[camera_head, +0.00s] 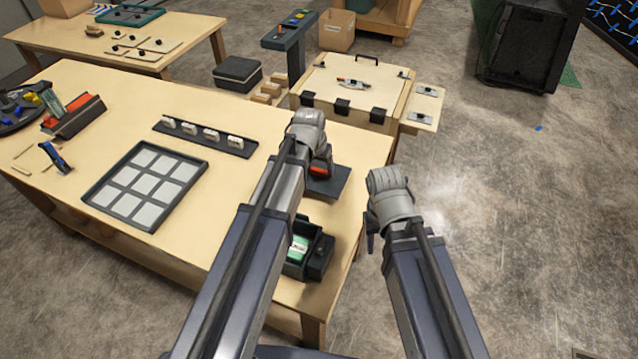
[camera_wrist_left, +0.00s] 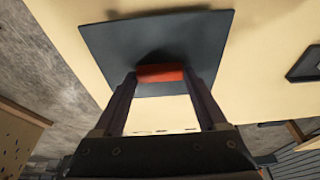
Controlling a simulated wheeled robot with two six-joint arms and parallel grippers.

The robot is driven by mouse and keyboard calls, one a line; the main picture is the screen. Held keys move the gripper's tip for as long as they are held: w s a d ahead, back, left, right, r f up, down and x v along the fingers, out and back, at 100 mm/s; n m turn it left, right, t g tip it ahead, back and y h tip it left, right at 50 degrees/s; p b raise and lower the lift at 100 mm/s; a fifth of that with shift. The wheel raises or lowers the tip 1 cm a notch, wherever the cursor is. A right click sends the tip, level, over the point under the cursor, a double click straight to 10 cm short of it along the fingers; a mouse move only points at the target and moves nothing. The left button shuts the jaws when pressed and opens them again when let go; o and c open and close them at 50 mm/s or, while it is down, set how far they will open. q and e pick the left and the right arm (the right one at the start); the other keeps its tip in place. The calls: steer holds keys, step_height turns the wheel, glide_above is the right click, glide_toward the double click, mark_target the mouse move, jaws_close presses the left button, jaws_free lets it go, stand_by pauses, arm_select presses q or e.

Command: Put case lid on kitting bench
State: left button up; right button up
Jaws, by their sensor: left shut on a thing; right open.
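The case lid (camera_head: 333,186) is a flat dark plate with a red handle, at the right edge of the kitting bench (camera_head: 105,98). It fills the upper middle of the left wrist view (camera_wrist_left: 120,55). My left gripper (camera_head: 322,168) is shut on its red handle; the fingers also show in the left wrist view (camera_wrist_left: 161,75). The lid looks level over the bench; I cannot tell whether it touches the top. My right gripper (camera_head: 371,232) is open and empty, off the bench's right edge over the floor.
A dark open box (camera_head: 318,259) with a green item inside stands nearer on the bench, partly behind my left arm. A tray of pale squares (camera_head: 133,221) and a dark strip with white parts (camera_head: 245,151) lie to the left. A wooden crate (camera_head: 362,72) stands beyond the bench.

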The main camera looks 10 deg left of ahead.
mark_target(319, 175)
arm_select(q)
steer(key=shift+f, duration=0.1)
step_height(319, 175, down, 4)
steer(key=b, duration=0.3)
steer(key=shift+r, duration=0.2)
steer(key=shift+f+b, duration=0.15)
steer(key=shift+b, duration=0.25)
steer(key=o, duration=1.3)
steer(key=shift+o, duration=0.2)
